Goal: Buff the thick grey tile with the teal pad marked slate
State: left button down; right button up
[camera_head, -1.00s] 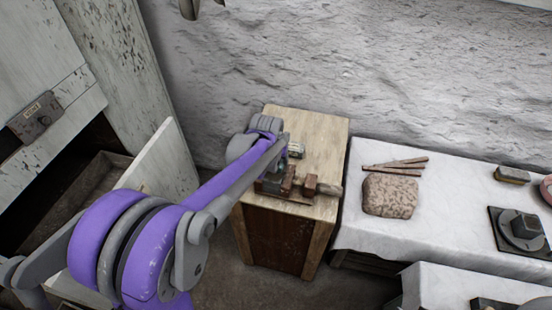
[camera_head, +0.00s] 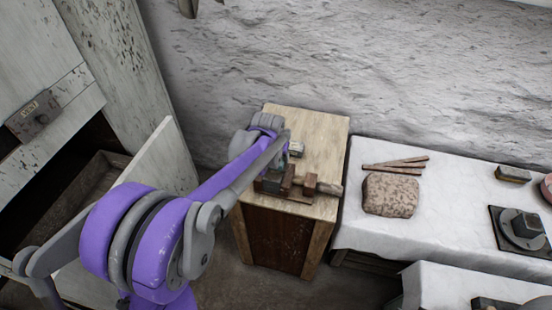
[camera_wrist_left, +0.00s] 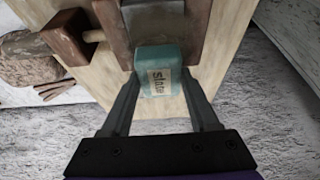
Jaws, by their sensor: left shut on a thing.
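My left gripper (camera_wrist_left: 160,74) is shut on a teal pad (camera_wrist_left: 152,58) with a pale label reading "slate". The pad is at a grey tile (camera_wrist_left: 152,18), which sits in a brown wooden clamp (camera_wrist_left: 72,38) on a wooden stand. I cannot tell for sure whether pad and tile touch. My right gripper is not in view.
To the right, a white-clothed table (camera_head: 445,200) holds a speckled lump (camera_head: 390,195), sticks (camera_head: 395,164) and a brush-like block (camera_head: 513,174). An open cabinet stands left.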

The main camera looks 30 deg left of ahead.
aim_at(274, 167)
pick_arm(q)
jog(key=shift+w+a+f, duration=0.1)
jog(key=shift+w, duration=0.3)
jog(key=shift+s+d+f, duration=0.1)
jog(key=shift+s+d, duration=0.15)
jog(key=shift+s, duration=0.8)
jog(key=shift+s+d, duration=0.25)
jog(key=shift+s, duration=0.8)
jog(key=shift+w+a, duration=0.1)
jog(key=shift+w, duration=0.4)
jog(key=shift+w+a, duration=0.2)
jog(key=shift+w, duration=0.65)
jog(key=shift+w+a, duration=0.2)
jog(key=shift+w, duration=0.6)
jog(key=shift+s, duration=0.1)
jog(key=shift+s+d, duration=0.25)
jog(key=shift+s, duration=0.8)
jog(key=shift+s+d, duration=0.25)
jog(key=shift+s, duration=0.75)
